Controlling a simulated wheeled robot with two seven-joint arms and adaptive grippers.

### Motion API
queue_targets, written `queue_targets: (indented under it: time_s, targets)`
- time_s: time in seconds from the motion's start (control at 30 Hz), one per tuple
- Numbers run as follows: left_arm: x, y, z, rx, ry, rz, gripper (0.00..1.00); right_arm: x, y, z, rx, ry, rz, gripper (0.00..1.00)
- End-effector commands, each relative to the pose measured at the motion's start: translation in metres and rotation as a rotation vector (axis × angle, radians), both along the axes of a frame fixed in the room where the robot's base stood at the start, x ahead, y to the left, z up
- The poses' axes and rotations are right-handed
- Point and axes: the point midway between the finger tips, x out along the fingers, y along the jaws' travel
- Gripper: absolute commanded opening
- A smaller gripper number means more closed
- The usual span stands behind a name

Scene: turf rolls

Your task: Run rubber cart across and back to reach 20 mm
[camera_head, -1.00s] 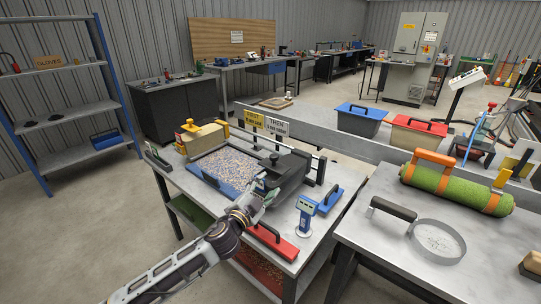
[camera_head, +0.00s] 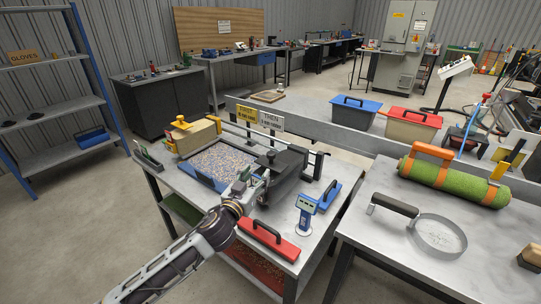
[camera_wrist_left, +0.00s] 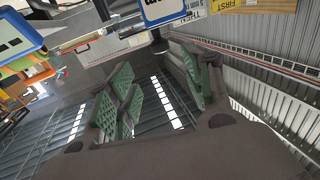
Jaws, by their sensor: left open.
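A dark grey box-shaped cart (camera_head: 287,168), which looks like the rubber cart, stands at the right end of a tray (camera_head: 203,179) with a blue front wall and a speckled surface. A tan cart (camera_head: 193,138) with yellow parts stands at the tray's left end. My left gripper (camera_head: 249,184) is open at the near left side of the dark cart; I cannot tell whether it touches it. In the left wrist view, its green-padded fingers (camera_wrist_left: 157,88) are apart with nothing between them. A small blue gauge with a display (camera_head: 306,212) stands on the bench. My right gripper is out of view.
A red float tool (camera_head: 268,243) lies on the bench's front edge, and a blue one (camera_head: 328,196) lies at its right. Yellow FIRST (camera_head: 246,113) and white THEN (camera_head: 271,121) signs stand behind the tray. The right table holds a green turf roll (camera_head: 455,183) and a sieve (camera_head: 437,236).

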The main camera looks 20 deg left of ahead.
Motion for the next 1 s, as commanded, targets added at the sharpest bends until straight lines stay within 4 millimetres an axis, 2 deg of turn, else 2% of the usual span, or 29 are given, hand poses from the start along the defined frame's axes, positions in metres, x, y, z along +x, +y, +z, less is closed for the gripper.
queue_targets:
  time_s: [0.47, 1.0]
  targets:
    - [0.008, -0.001, 0.0, 0.002, -0.001, -0.001, 0.51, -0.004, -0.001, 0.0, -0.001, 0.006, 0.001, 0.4]
    - [0.044, -0.004, 0.0, 0.002, -0.001, 0.0, 0.51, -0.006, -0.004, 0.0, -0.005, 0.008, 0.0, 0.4]
